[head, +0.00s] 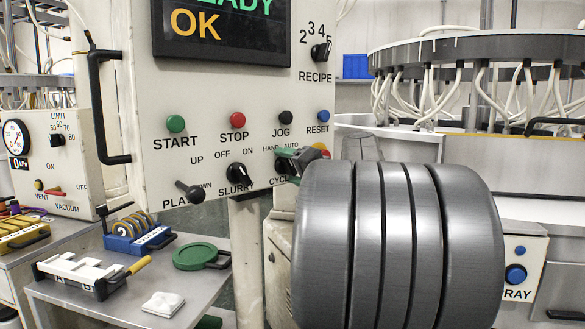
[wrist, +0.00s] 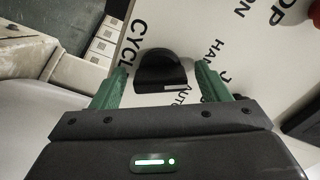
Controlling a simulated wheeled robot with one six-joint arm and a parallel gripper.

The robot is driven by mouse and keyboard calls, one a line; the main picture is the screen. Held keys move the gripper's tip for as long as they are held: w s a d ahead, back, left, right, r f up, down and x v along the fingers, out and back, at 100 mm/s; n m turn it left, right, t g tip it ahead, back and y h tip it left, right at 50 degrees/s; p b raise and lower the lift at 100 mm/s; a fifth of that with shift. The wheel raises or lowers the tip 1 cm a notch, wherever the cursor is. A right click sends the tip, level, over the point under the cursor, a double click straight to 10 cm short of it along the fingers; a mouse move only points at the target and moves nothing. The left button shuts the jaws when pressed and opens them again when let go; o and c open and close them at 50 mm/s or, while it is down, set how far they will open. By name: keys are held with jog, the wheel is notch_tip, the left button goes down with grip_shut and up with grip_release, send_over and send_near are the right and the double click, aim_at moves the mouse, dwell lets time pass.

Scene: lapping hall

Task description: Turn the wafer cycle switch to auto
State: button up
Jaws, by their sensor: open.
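The wafer cycle switch is a black knob (wrist: 158,68) on the white panel, between the CYCLE, HAND and AUTO lettering in the wrist view. A short pale mark shows at its edge near AUTO; I cannot tell for sure which way its pointer is set. My gripper (wrist: 161,74) is open, one green finger on each side of the knob, with gaps visible between fingers and knob. In the head view my gripper (head: 301,160) is at the panel's lower right, and my arm hides most of the switch and part of its label.
Close by are the SLURRY knob (head: 236,174), the PLATEN lever (head: 189,192), and the JOG (head: 285,117), STOP (head: 238,120) and RESET (head: 323,116) buttons. A low table (head: 216,274) stands below left.

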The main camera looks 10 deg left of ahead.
jog(key=shift+c, duration=0.4)
jog(key=c, duration=0.9)
jog(key=shift+m, duration=0.3)
jog(key=m+p, duration=0.3)
jog(key=m, duration=0.2)
jog(key=shift+r+m, duration=0.15)
jog(key=shift+m, duration=0.15)
jog(key=m+p, duration=0.2)
jog(key=m, duration=0.2)
jog(key=shift+p, duration=0.3)
jog(key=shift+m+p, duration=0.5)
jog(key=shift+m, duration=0.3)
